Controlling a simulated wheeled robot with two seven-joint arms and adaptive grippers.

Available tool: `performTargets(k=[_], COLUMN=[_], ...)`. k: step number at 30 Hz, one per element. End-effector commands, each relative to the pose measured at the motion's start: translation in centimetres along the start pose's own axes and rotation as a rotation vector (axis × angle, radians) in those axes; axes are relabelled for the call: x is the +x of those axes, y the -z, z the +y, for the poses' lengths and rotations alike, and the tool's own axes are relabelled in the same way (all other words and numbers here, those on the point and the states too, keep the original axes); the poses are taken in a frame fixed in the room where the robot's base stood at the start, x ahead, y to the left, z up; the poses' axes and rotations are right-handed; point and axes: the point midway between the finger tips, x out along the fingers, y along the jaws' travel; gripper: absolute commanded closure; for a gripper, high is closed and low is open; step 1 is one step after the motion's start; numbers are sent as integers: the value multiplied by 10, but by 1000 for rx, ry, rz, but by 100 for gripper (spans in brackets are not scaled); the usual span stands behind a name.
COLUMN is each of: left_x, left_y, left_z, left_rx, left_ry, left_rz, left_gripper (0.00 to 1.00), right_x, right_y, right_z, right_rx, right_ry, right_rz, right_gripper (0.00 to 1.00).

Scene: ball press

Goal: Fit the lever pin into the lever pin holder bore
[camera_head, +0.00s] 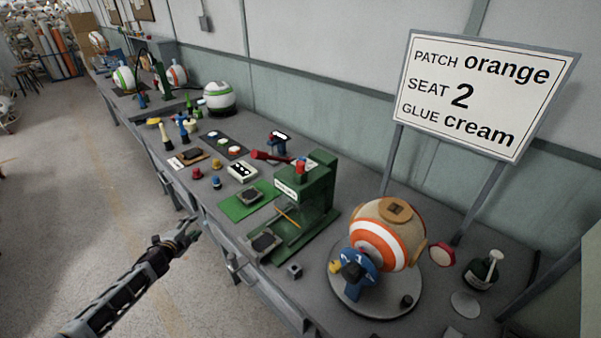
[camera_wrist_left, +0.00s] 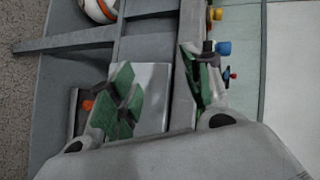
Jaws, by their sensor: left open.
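The green press (camera_head: 318,190) stands on the bench, with a red part (camera_head: 300,167) on its top and a dark red bar (camera_head: 270,156) beside its head at the back left. An orange rod (camera_head: 287,217) slants in the press's open front. I cannot tell which small part is the lever pin, and the holder bore is too small to make out. My left gripper (camera_head: 186,234) is open and empty, off the bench's front edge and left of the press. It also shows in the left wrist view (camera_wrist_left: 160,88), its fingers wide apart. My right gripper is not in view.
A striped orange and white ball (camera_head: 377,240) sits on a round grey base, with a blue clamp-like part (camera_head: 358,272) before it. A green mat (camera_head: 244,201), small colored parts and a bottle (camera_head: 483,270) crowd the bench. The aisle floor (camera_head: 100,210) is clear.

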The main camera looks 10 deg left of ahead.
Motion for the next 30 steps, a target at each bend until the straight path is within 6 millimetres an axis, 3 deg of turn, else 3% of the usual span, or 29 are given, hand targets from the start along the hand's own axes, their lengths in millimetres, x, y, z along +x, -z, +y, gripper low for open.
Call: performTargets(k=[1, 6, 15, 22, 27, 30], left_x=[2, -4, -44, -99, -141, -157], left_y=[15, 68, 178, 266, 319, 336], left_z=[-24, -95, -189, -230, -239, -238], left_rx=[61, 280, 709, 1100, 1408, 1546], left_ry=[37, 156, 387, 603, 775, 853], left_rz=[40, 161, 359, 486, 546, 558], left_gripper=[51, 51, 51, 51, 51, 51], right_x=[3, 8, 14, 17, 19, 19], right_y=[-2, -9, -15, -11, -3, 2], right_z=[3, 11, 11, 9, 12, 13], right_rx=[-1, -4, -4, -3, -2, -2], right_ry=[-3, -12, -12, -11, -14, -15], right_rz=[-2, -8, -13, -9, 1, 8], right_gripper=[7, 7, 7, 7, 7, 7])
